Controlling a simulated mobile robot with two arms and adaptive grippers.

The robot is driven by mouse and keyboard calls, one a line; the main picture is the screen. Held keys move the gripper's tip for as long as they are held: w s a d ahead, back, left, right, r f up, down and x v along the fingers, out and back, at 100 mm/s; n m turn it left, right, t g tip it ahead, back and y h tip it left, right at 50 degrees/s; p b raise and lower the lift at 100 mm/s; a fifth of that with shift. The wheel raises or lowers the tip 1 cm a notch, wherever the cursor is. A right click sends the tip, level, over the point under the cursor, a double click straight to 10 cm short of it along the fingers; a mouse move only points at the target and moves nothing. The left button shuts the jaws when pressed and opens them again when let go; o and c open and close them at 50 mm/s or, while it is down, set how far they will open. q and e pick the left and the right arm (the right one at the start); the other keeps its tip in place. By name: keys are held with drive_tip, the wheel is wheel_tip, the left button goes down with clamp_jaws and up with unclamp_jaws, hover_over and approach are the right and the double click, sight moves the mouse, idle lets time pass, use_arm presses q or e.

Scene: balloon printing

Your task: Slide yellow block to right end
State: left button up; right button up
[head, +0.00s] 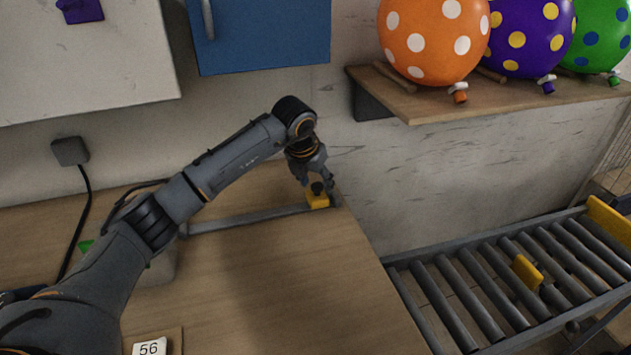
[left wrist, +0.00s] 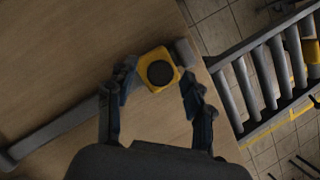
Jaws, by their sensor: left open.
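The yellow block (head: 317,200) with a dark round knob on top sits on a grey rail (head: 250,217) on the wooden table, close to the rail's right end. In the left wrist view the yellow block (left wrist: 148,82) is beside the grey end piece (left wrist: 184,52); I cannot tell whether they touch. My left gripper (head: 318,180) is at the block, open. In the left wrist view its fingers (left wrist: 158,84) stand apart on either side of the block and its black knob. My right gripper is not in view.
A roller conveyor (head: 500,275) with yellow parts runs beyond the table's right edge. Dotted balloons (head: 435,40) sit on a wall shelf (head: 420,104). A blue cabinet (head: 262,35) hangs behind. A tile marked 56 (head: 149,347) lies at the front. The table (head: 290,290) is clear in the middle.

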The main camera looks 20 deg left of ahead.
use_arm(q)
drive_tip(key=v, duration=1.2)
